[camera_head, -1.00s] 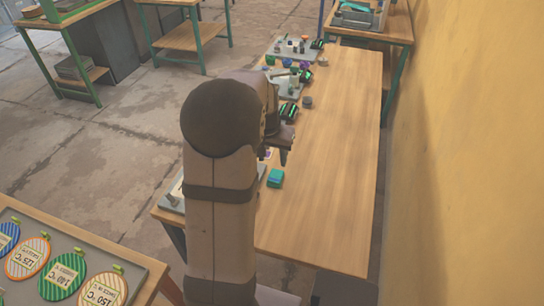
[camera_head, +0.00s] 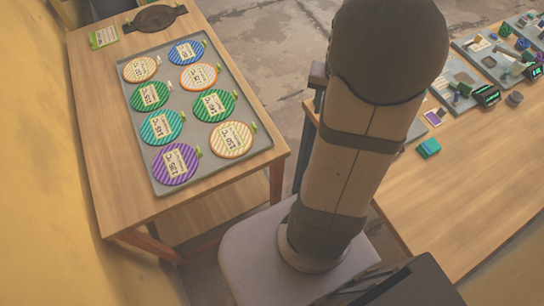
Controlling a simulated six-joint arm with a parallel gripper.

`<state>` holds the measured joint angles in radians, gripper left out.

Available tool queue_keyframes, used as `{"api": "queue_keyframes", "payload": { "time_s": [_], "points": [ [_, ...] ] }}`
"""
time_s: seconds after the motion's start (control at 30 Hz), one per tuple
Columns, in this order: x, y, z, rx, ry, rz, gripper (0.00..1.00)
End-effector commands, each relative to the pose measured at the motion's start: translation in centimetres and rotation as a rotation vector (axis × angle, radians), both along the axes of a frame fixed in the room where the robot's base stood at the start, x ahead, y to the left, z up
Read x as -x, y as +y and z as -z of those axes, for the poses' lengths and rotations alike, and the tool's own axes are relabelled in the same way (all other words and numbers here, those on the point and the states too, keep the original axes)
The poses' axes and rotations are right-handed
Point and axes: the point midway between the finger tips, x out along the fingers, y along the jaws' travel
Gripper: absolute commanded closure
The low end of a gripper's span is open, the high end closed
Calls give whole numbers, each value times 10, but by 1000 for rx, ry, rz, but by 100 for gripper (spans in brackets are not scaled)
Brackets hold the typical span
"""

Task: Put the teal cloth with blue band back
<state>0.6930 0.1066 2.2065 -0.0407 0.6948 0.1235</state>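The teal cloth with blue band (camera_head: 429,148) looks like a small folded teal block with a bluer part. It lies on the wooden work table (camera_head: 470,200) at the right, just right of my upright arm. Nothing is touching it from above. My gripper does not show; my own arm hides it. Only a dark piece of my arm shows past the left side of the big joint.
A side table (camera_head: 95,170) at the left carries a grey tray (camera_head: 150,185) with several striped round discs with temperature labels. A dark round object (camera_head: 155,18) and a green tag (camera_head: 102,38) lie behind it. Grey stations (camera_head: 468,82) with small devices line the work table's far edge.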

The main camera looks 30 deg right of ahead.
Motion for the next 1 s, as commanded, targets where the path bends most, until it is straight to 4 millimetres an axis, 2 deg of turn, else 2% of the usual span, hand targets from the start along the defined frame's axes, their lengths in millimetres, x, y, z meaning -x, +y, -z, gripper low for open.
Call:
{"api": "queue_keyframes", "payload": {
  "time_s": [0.03, 0.2, 0.3, 0.4, 0.5, 0.6, 1.0],
  "points": [
    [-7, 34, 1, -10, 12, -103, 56],
    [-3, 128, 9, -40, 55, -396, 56],
    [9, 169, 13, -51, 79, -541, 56],
    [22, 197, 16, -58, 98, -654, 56],
    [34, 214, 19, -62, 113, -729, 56],
    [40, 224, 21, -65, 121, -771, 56],
    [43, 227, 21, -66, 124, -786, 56]
  ]
}}
